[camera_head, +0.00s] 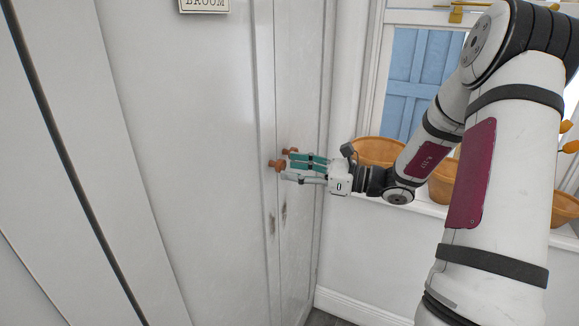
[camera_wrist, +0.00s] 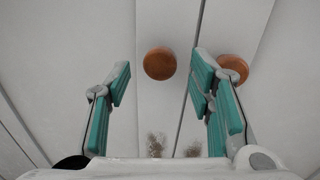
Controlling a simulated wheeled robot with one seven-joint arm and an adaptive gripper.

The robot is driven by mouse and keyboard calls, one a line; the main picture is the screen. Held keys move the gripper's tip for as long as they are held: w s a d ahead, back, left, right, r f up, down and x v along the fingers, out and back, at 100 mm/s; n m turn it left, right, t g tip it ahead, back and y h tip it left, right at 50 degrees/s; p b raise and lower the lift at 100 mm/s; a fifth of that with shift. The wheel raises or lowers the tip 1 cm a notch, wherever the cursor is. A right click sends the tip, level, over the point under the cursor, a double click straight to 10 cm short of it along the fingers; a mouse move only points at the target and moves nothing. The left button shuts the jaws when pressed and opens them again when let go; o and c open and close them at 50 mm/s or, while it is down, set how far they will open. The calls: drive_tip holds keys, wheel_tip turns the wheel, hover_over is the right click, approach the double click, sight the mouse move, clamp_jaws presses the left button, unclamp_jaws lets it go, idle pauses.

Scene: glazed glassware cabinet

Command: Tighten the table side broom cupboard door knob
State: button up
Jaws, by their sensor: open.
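Two round copper-brown knobs sit side by side on the white broom cupboard's doors, one on each side of the seam. In the wrist view, the left knob (camera_wrist: 160,63) lies between the fingertips of my gripper (camera_wrist: 161,80), with clear gaps on both sides. The right knob (camera_wrist: 232,68) is partly hidden behind the right finger. In the head view, the near knob (camera_head: 276,165) and the far knob (camera_head: 289,151) are just beyond my open gripper (camera_head: 291,168). I cannot tell which knob is on the table side; no table is in view.
A "BROOM" sign (camera_head: 204,5) is on the cupboard above. Dark scuffs (camera_wrist: 156,145) mark the doors below the knobs. Orange-brown pots (camera_head: 378,150) stand on the window sill to the right, close to my arm. The floor shows only at the bottom.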

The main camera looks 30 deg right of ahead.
drive_tip(key=shift+x, duration=1.1)
clamp_jaws()
drive_tip(key=shift+m, duration=0.3)
drive_tip(key=m+p, duration=0.2)
drive_tip(key=m, duration=0.1)
drive_tip(key=shift+s+m, duration=0.1)
drive_tip(key=shift+m, duration=0.3)
drive_tip(key=m+t+p, duration=0.1)
drive_tip(key=m, duration=0.4)
drive_tip(key=shift+f, duration=0.1)
drive_tip(key=shift+m+t, duration=0.3)
drive_tip(key=shift+m, duration=0.1)
